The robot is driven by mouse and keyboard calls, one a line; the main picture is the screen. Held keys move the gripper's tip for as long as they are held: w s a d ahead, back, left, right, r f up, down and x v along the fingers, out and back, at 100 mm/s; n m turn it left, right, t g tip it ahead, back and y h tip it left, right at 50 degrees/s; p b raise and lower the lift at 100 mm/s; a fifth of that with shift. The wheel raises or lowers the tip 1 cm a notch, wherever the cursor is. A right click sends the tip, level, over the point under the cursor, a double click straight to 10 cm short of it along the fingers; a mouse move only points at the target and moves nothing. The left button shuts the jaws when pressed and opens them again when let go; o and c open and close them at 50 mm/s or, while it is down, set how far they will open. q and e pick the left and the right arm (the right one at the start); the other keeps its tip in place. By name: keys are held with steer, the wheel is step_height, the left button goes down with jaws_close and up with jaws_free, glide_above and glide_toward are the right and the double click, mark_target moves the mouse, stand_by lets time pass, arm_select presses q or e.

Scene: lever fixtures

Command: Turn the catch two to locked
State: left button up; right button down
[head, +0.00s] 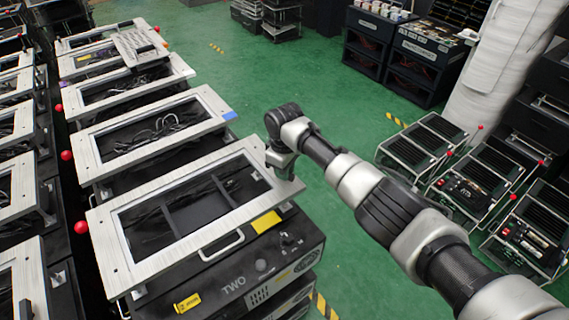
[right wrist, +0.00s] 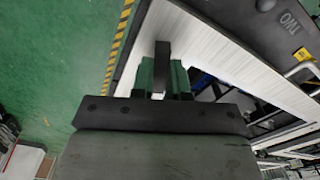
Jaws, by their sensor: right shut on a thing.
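The unit marked TWO (head: 233,283) stands at the front of the middle row, with a pale brushed-metal frame (head: 120,262) around its open top. My right gripper (head: 283,172) is at the right corner of that frame; the catch there is hidden by it in the head view. In the right wrist view, the catch (right wrist: 162,62) is a dark upright bar. My right gripper (right wrist: 162,82) is shut on it, one finger on each side. The pale frame lies right beside it. My left gripper is in neither view.
More framed units (head: 155,130) stand in a row behind, with red balls (head: 81,227) at their left sides. Low black racks (head: 420,145) stand at the right. Green floor (head: 330,80) lies clear between, with yellow-black tape marks.

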steer(key=shift+m+p, duration=0.9)
steer(key=shift+m, duration=1.3)
steer(key=c, duration=1.1)
jaws_free()
steer(key=shift+r, duration=0.1)
step_height(320, 180, up, 11)
steer(key=shift+f+b, duration=0.15)
steer(key=shift+b, duration=0.35)
steer(key=shift+f, duration=0.15)
